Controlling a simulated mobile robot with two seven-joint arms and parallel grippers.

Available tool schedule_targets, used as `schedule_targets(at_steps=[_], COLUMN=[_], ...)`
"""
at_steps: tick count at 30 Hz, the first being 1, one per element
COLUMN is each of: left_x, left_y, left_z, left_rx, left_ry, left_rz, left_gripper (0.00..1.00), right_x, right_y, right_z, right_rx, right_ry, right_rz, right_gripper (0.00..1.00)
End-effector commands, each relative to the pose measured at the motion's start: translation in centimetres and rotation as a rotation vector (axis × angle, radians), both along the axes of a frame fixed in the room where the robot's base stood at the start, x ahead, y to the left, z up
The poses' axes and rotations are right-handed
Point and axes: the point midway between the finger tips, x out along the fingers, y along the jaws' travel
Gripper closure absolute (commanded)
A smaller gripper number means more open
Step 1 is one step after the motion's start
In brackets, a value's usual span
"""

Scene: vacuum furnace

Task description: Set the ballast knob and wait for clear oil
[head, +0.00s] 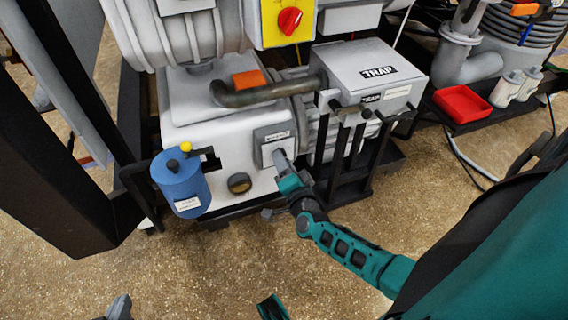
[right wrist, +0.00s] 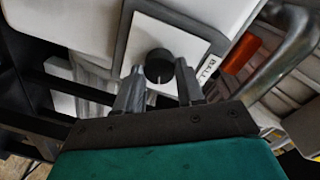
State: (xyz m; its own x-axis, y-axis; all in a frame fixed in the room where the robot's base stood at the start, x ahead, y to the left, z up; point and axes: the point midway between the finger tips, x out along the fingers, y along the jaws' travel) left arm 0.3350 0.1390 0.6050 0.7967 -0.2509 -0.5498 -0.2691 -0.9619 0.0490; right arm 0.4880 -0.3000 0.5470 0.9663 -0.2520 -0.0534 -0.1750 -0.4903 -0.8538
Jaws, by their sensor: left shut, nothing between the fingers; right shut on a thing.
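The ballast knob (right wrist: 160,66) is a small black round knob with a white pointer line, on a white plate with a dark frame (right wrist: 124,44). In the head view the plate (head: 266,154) is on the front of the white pump (head: 215,148), and my right gripper hides the knob. My right gripper (head: 279,158) is shut on the knob, one finger on each side, as the right wrist view (right wrist: 162,82) shows. A round dark window with a brass rim (head: 239,183) sits low on the pump front; its oil clarity cannot be told. My left gripper (head: 120,306) is shut and empty at the bottom edge.
A grey box marked TRAP (head: 368,68) stands on a black frame to the right. A red tray (head: 462,104) is further right. The floor in front is clear.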

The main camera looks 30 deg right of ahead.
Motion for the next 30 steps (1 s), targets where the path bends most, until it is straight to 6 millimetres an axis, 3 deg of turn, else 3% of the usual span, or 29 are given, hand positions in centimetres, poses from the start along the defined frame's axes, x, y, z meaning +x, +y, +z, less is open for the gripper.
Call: schedule_targets(at_steps=[8, 9, 16, 30], left_x=[0.02, 0.01, -0.04, -0.04], left_y=[-0.02, -0.01, 0.03, 0.1], left_z=[0.0, -0.01, -0.21, -0.26], left_rx=[0.0, 0.0, 0.002, 0.003], left_ry=[0.0, 0.0, 0.005, 0.007], left_rz=[0.0, 0.0, 0.001, 0.001], left_gripper=[1.0, 1.0, 1.0, 1.0], right_x=[0.04, 0.05, 0.03, 0.0], right_y=[-0.06, -0.06, -0.04, 0.11], right_z=[0.05, 0.05, 0.04, 0.05], right_rx=[0.0, 0.0, -0.001, -0.001], right_ry=[0.0, 0.0, 0.0, 0.0], right_rz=[-0.001, -0.001, -0.001, 0.0], right_gripper=[0.92, 0.6, 0.38, 0.36])
